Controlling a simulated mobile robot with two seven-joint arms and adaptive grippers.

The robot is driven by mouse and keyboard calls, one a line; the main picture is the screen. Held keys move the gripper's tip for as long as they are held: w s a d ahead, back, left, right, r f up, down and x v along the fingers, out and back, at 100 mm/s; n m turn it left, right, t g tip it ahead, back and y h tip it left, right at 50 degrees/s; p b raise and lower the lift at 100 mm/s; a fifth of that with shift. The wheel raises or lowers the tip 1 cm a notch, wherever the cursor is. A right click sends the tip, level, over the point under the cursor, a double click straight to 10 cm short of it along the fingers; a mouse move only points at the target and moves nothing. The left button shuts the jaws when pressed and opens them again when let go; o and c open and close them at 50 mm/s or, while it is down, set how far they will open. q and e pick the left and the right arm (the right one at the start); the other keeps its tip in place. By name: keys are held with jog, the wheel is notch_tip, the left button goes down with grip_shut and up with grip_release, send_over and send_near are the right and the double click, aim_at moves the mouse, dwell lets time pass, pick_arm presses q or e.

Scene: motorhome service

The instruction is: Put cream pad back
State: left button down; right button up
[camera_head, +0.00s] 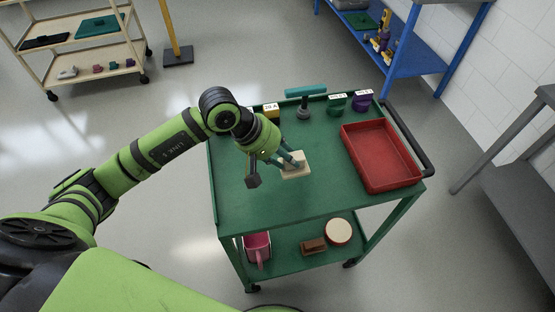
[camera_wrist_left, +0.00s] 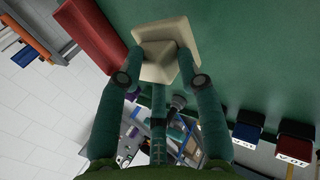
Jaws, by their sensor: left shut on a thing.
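The cream pad (camera_head: 295,169) is at the middle of the green cart's top (camera_head: 245,200). It looks like a flat square plate with a raised block, and also shows in the left wrist view (camera_wrist_left: 170,30). My left gripper (camera_head: 290,160) reaches in from the left and is shut on the raised block, with its teal fingers on both sides. The fingers hide part of the pad. I cannot tell whether the pad rests on the cart top or is just above it. My right gripper is not in view.
A red tray (camera_head: 381,184) stands on the cart's right side. The cart top's front left is clear.

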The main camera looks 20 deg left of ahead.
pick_arm(q)
jog(key=shift+w+a+f+p, duration=0.2)
jog(key=shift+a+f+p, duration=0.2)
jog(key=shift+a+f, duration=0.45)
notch_tip(320, 180, down, 3)
jog(key=shift+f+p, duration=0.1)
jog(key=shift+p, duration=0.65)
jog(key=shift+f, duration=0.15)
jog(key=shift+f, duration=0.1)
jog(key=shift+f+b, duration=0.15)
jog(key=shift+b, duration=0.2)
jog(key=c, duration=0.8)
grip_release()
